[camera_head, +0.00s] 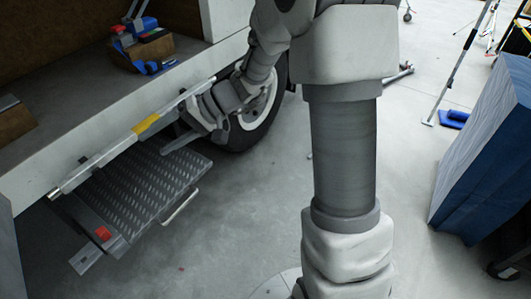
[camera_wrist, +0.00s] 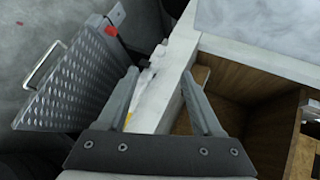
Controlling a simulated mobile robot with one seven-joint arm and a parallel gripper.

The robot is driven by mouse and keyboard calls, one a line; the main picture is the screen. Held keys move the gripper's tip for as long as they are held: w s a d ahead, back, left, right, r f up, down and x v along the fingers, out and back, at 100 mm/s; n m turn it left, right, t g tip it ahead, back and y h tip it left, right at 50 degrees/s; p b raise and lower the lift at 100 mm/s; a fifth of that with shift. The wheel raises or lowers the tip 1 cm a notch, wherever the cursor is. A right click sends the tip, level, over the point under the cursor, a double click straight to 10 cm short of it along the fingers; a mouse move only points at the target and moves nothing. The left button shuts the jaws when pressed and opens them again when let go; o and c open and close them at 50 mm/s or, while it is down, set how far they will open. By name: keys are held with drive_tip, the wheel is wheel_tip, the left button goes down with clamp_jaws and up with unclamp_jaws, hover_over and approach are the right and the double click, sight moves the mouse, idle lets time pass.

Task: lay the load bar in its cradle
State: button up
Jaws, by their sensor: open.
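The load bar (camera_head: 115,148) is a long silver bar with a yellow band in the middle. In the head view it runs slantwise along the truck bed's front edge, above the step. My gripper (camera_head: 185,132) is beside its right half, with the fingers pointing down and left. In the wrist view my gripper (camera_wrist: 160,73) is open, its two fingers well apart, with the pale bed edge between them. A pale strip with a bit of yellow, apparently the load bar (camera_wrist: 128,121), shows close to the left finger. I cannot clearly make out the cradle.
A ridged metal step (camera_head: 150,180) with a red block hangs below the bed edge (camera_head: 30,180). A wooden box (camera_head: 150,50) with tools stands on the bed. A truck wheel (camera_head: 258,115) is just behind my gripper.

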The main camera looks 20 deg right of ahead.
drive_tip(key=s+d+r+t+h, duration=0.2)
drive_tip(key=s+d+r+h, duration=0.2)
drive_tip(key=s+d+h, duration=0.2)
drive_tip(key=s+d+r+t+h, duration=0.1)
drive_tip(key=s+d+r+h, duration=0.3)
drive_tip(key=s+d, duration=0.6)
drive_tip(key=s+h, duration=0.2)
drive_tip(key=s, duration=0.2)
drive_tip(key=shift+s+r+n+t, duration=0.3)
drive_tip(key=shift+s+t, duration=0.05)
drive_tip(key=shift+t, duration=0.05)
